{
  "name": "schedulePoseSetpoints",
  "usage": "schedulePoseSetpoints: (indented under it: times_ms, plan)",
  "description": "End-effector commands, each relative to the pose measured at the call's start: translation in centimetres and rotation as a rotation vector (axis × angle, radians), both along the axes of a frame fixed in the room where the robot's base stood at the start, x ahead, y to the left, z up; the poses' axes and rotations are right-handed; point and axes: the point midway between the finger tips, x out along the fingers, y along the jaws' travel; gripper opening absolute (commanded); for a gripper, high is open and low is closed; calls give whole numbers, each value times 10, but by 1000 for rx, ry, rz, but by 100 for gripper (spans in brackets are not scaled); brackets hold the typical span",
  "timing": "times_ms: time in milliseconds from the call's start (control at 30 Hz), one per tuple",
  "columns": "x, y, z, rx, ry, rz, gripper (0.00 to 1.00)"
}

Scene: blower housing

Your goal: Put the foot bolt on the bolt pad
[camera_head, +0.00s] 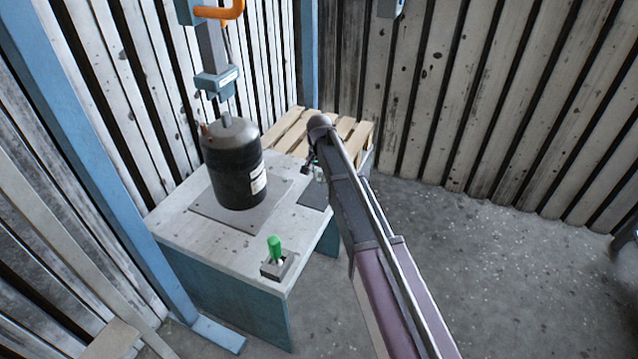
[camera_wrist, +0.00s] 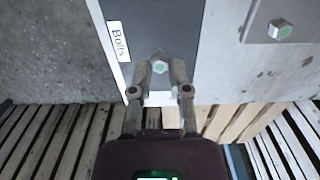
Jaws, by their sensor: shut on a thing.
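A white "Bolts" label (camera_wrist: 118,41) lies along the pad's left edge. In the head view the bolt pad (camera_head: 314,196) lies on the table's right side, with my gripper (camera_head: 313,168) at its far end, partly hidden by my arm.
A black cylindrical unit (camera_head: 233,165) stands on a grey plate on the table (camera_head: 215,250). Another green-marked bolt (camera_wrist: 283,29) sits on the plate in the wrist view. A green-handled switch (camera_head: 275,252) is at the table's front corner. A wooden pallet (camera_head: 290,130) lies behind.

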Motion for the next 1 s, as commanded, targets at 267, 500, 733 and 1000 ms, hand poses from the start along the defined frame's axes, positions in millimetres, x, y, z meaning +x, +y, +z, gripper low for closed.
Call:
schedulePoseSetpoints:
  times_ms: [267,500,733,1000]
  plan:
    - [0,0,-17,0,0,0,0]
    - [0,0,-16,0,0,-1,0]
    - [0,-1,-20,0,0,-1,0]
    - [0,-1,-19,0,0,-1,57]
